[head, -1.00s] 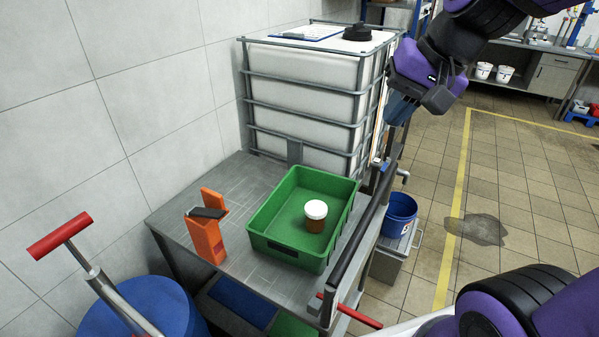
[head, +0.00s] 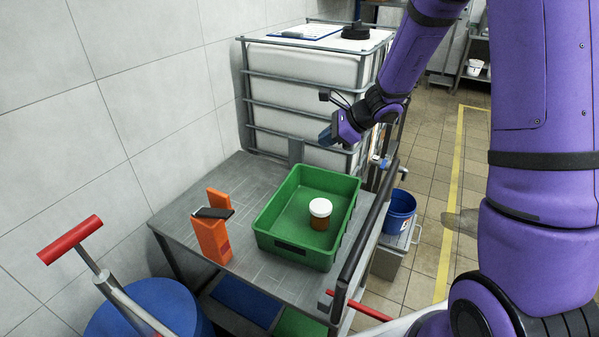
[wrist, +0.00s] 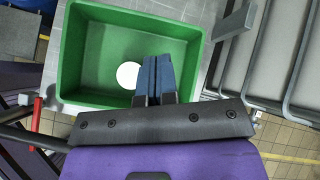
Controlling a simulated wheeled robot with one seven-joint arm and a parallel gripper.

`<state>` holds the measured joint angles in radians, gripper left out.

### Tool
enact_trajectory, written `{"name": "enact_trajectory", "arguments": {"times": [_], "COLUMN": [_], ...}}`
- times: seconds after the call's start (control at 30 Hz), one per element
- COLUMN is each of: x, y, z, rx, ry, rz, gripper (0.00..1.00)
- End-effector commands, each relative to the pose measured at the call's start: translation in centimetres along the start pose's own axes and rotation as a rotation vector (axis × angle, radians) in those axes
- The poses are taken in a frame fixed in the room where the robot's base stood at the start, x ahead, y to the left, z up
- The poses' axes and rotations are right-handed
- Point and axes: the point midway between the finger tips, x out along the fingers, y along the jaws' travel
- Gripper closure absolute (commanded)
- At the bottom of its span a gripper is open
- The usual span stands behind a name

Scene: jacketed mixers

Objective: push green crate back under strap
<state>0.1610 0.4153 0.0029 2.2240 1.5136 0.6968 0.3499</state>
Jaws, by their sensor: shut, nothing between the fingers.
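The green crate (head: 268,240) sits upright on the grey bench, and it also shows in the wrist view (wrist: 75,60). A brown jar with a white lid (head: 320,208) stands inside it; its lid (wrist: 128,74) shows in the wrist view. My gripper (head: 326,137) is shut and empty, above the far end of the crate and apart from it. Its blue fingers (wrist: 155,72) are pressed together in the wrist view and overlap the crate there. I cannot make out a strap for certain.
A white caged tank (head: 300,85) stands behind the grey bench (head: 180,200). An orange stand (head: 212,240) with a dark device on top is left of the crate. A dark rail (head: 362,235) runs along the bench's right side. A blue bucket (head: 400,208) is beyond it.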

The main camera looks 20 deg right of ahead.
Motion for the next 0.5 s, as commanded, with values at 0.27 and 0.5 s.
{"name": "enact_trajectory", "arguments": {"times": [0.27, 0.5], "x": [5.7, 7.5], "y": [-1.5, -1.6], "z": [-7.6, -10.1], "rx": [0.365, 0.481], "ry": [0.032, 0.046], "rz": [-0.075, -0.104], "gripper": [1.00, 1.00]}}
